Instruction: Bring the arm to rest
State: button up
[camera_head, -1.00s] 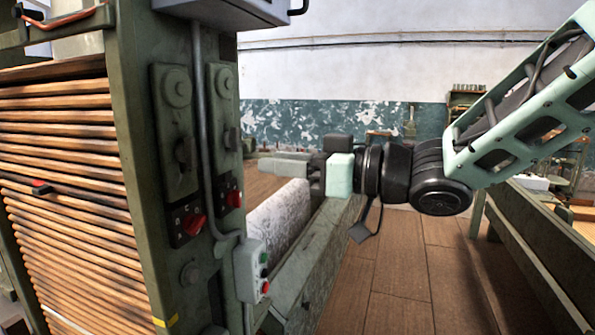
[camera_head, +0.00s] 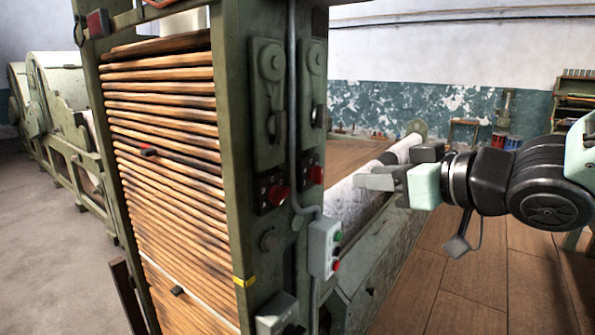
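My arm (camera_head: 545,188) reaches in from the right edge, its dark wrist joints roughly level. My gripper (camera_head: 365,177) is at its left end, with a mint block behind the grey fingers. The fingers point left, toward the green machine post. They overlap in this side view, so the gap between them cannot be judged. I see nothing hanging from or held in them. The gripper appears in front of the pale roller (camera_head: 352,203); whether it touches anything there cannot be told.
A green machine frame (camera_head: 240,150) with wooden slats (camera_head: 165,130), red knobs and a button box (camera_head: 324,247) stands left of the gripper. Green machines (camera_head: 60,120) stand far left. Plank floor (camera_head: 475,275) is open below the arm. A shelf (camera_head: 580,100) stands at the back right.

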jog(key=s+f+m+g+h, duration=0.1)
jog(key=s+f+g+h, duration=0.6)
jog(key=f, duration=0.6)
jog(key=s+f+g+h, duration=0.1)
jog(key=s+f+g, duration=0.1)
jog(key=s, duration=0.5)
jog(key=s+f+g+h, duration=0.1)
jog(key=s+f+g, duration=0.1)
jog(key=s, duration=0.6)
jog(key=shift+d+f+n+g, duration=0.2)
jog(key=shift+f+n+g, duration=0.05)
jog(key=shift+n+g, duration=0.15)
jog(key=shift+w, duration=0.15)
dwell(0.6)
